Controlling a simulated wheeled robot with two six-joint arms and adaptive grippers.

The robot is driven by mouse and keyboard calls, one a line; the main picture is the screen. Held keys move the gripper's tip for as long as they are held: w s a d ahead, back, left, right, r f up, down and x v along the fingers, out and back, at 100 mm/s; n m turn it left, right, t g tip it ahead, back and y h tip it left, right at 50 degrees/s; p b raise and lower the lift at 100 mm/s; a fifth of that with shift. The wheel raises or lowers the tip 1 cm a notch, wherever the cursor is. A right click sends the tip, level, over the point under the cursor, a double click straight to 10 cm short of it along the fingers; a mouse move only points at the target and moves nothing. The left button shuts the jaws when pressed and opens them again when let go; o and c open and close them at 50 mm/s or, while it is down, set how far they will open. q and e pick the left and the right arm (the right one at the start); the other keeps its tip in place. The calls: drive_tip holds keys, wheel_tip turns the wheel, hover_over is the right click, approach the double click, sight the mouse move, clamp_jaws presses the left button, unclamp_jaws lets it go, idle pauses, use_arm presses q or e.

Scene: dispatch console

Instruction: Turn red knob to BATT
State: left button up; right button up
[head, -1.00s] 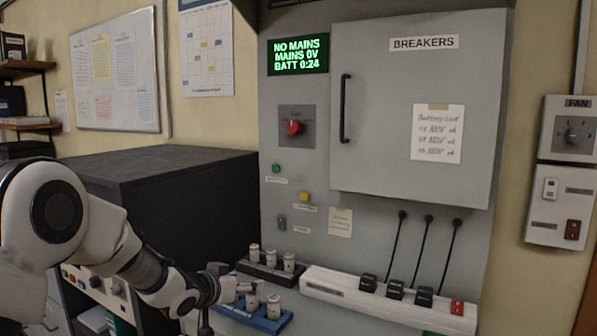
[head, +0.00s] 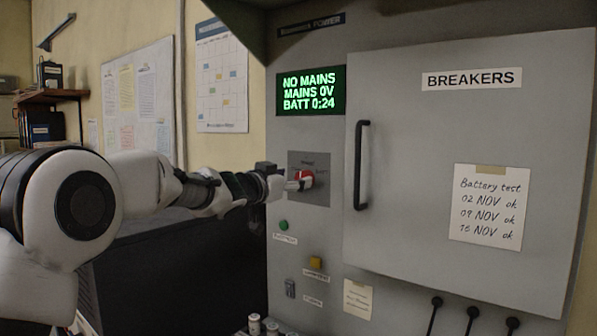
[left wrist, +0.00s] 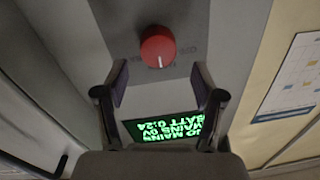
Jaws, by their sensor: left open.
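The red knob (head: 304,178) sits on a dark square plate (head: 322,163) on the grey panel, below the green display. My left gripper (head: 292,186) is at the knob's left side in the head view and partly covers the plate. In the left wrist view the red knob (left wrist: 158,47) shows whole, with a pale pointer mark at its lower edge. The open fingers of my left gripper (left wrist: 160,88) stand apart, with nothing between them, and the knob is beyond their tips. The plate's lettering is too blurred or covered to read. My right gripper is not in view.
The display (head: 311,91) reads NO MAINS, MAINS 0V, BATT 0:24. The breaker door (head: 400,235) with its black handle (head: 361,165) stands right of the knob. A green button (head: 283,225) and a yellow button (head: 316,262) are below.

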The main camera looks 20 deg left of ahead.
sight(298, 178)
use_arm(q)
drive_tip(key=w, duration=0.1)
drive_tip(key=w+d, duration=0.1)
drive_tip(key=w+f, duration=0.1)
drive_tip(key=shift+w+d, duration=0.15)
drive_tip(key=shift+w, duration=0.25)
drive_tip(key=shift+s+a+r, duration=0.2)
drive_tip(key=shift+s+r, duration=0.05)
drive_tip(key=shift+s, duration=0.2)
drive_tip(key=shift+c, duration=0.6)
drive_tip(key=shift+s, duration=0.1)
drive_tip(key=c, duration=1)
drive_tip(key=shift+c, duration=0.2)
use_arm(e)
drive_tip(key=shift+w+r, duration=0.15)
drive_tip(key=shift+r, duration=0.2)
use_arm(q)
drive_tip(key=shift+m, duration=0.5)
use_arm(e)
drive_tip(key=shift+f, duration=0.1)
use_arm(q)
drive_tip(key=shift+d+m+b, duration=0.15)
drive_tip(key=shift+m+b, duration=1.35)
drive_tip(key=shift+m, duration=4.1)
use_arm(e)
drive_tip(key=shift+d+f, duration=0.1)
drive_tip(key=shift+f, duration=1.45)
use_arm(q)
drive_tip(key=shift+r+h, duration=0.1)
drive_tip(key=shift+h, duration=0.2)
